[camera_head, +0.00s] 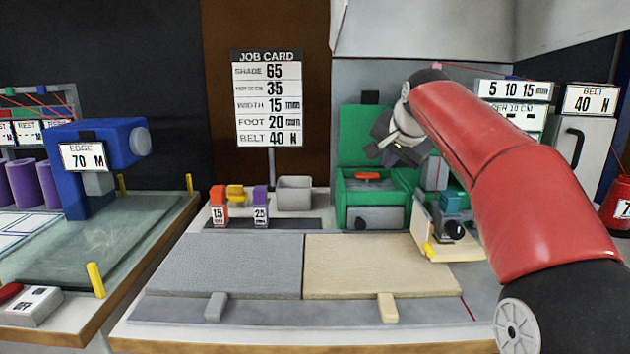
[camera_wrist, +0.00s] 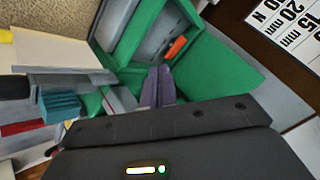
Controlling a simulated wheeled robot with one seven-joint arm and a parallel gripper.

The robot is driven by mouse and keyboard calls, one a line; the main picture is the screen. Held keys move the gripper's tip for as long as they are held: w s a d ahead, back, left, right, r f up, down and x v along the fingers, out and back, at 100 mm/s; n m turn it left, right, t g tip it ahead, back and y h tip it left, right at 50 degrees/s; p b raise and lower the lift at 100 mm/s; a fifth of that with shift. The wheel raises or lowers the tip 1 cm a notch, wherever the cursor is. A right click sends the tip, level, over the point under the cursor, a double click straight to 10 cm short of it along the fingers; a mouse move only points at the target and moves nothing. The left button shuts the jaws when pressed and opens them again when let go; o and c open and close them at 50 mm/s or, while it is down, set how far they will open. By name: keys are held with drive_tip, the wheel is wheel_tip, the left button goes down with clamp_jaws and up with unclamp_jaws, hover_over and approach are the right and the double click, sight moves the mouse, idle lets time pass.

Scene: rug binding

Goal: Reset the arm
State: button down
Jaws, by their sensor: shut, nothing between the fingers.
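My red and black arm reaches in from the right in the head view. My gripper (camera_head: 385,135) is above and in front of the green machine (camera_head: 358,135), its end turned down and to the left. In the wrist view the two purple-grey fingers (camera_wrist: 155,88) are together with nothing between them. I cannot tell from these views whether the fingertips touch the machine.
A grey panel (camera_head: 230,265) and a tan panel (camera_head: 375,265) lie on the bench front. The job card (camera_head: 268,98) stands behind a grey bin (camera_head: 294,193). A blue machine (camera_head: 100,145) is at the left. A cream block (camera_head: 440,235) sits below my arm.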

drive_tip(key=s+f+n+g, duration=0.1)
drive_tip(key=s+f+n, duration=0.1)
drive_tip(key=s+f, duration=0.6)
drive_tip(key=s+f+n+g, duration=0.1)
drive_tip(key=s+f+n, duration=0.2)
drive_tip(key=s+f, duration=0.5)
drive_tip(key=s+f+n+g+h, duration=0.1)
drive_tip(key=s+f, duration=0.7)
drive_tip(key=s, duration=1.2)
drive_tip(key=shift+s+n+g, duration=0.25)
drive_tip(key=shift+n+g, duration=0.05)
drive_tip(key=shift+n, duration=0.6)
drive_tip(key=shift+r, duration=0.1)
